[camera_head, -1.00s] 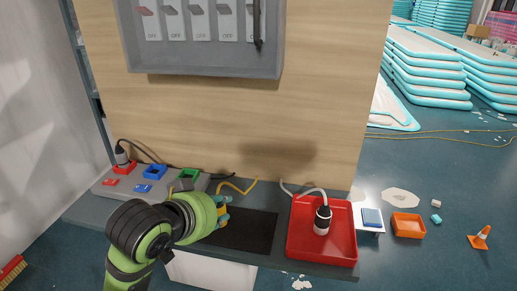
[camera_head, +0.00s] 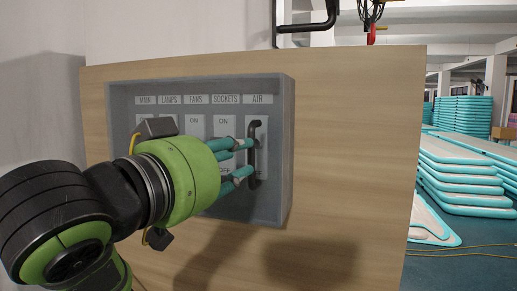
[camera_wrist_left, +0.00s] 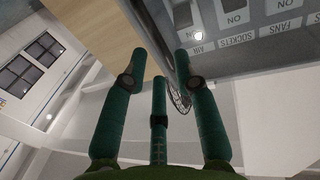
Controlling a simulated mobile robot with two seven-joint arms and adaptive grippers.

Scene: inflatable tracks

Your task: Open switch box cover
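The grey switch box (camera_head: 291,150) is mounted on a wooden panel, with labelled switches inside seen through its clear cover. A black vertical handle (camera_head: 254,157) stands at the cover's right side, under the AIR label. The cover looks shut. My left gripper (camera_head: 249,158) is in front of the box, its teal fingertips at the handle. Whether they touch it I cannot tell. In the left wrist view the fingers of the left gripper (camera_wrist_left: 160,68) are spread apart, and part of the switch box (camera_wrist_left: 240,57) shows at upper right. The gripper hides the lower left of the box. My right gripper is not in view.
The wooden panel (camera_head: 355,150) is bare to the right of the box. Stacked teal and white inflatable tracks (camera_head: 462,175) lie farther off at right. A black pipe (camera_head: 305,28) rises behind the panel.

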